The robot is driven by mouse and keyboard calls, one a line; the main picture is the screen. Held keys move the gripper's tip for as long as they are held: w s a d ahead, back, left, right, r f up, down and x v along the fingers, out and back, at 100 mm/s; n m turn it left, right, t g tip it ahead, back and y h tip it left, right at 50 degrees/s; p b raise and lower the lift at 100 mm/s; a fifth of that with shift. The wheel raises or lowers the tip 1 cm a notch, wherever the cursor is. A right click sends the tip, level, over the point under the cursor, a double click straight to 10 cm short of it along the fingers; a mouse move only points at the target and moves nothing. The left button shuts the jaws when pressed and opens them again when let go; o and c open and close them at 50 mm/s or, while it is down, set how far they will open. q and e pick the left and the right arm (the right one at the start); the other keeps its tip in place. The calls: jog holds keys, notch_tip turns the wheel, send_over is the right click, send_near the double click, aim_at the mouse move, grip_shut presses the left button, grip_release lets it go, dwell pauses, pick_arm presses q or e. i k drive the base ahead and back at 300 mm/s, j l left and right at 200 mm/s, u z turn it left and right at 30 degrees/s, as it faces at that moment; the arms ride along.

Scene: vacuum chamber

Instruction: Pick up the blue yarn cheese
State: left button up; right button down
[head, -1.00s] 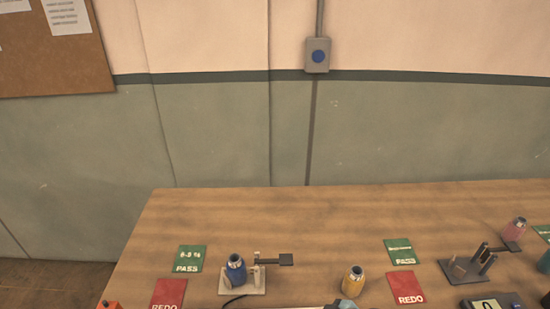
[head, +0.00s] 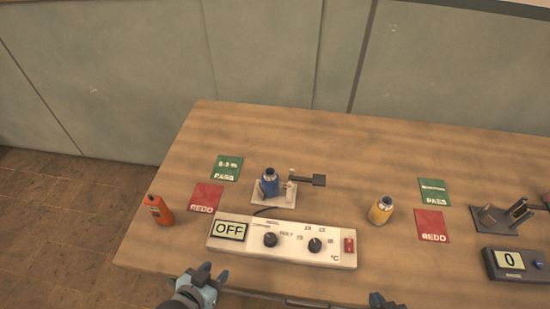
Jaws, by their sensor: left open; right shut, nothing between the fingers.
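My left gripper (head: 207,273) is open and empty at the table's front edge, in front of and to the left of the blue cheese. My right gripper (head: 377,299) shows only partly at the bottom edge, right of the middle, well away from the cheese.
A white control box (head: 283,240) reading OFF lies between my grippers and the blue cheese. An orange bottle (head: 158,210) stands at left, a yellow cheese (head: 380,209) at right. Green PASS (head: 227,168) and red REDO (head: 206,197) cards lie flat. A dark meter (head: 515,264) is at right.

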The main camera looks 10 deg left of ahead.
aim_at(270, 180)
jog(key=j, duration=0.55)
jog(key=i+j+u, duration=0.1)
jog(key=j, duration=0.5)
jog(key=i+j, duration=0.1)
jog(key=j, duration=0.45)
jog(key=u, duration=0.05)
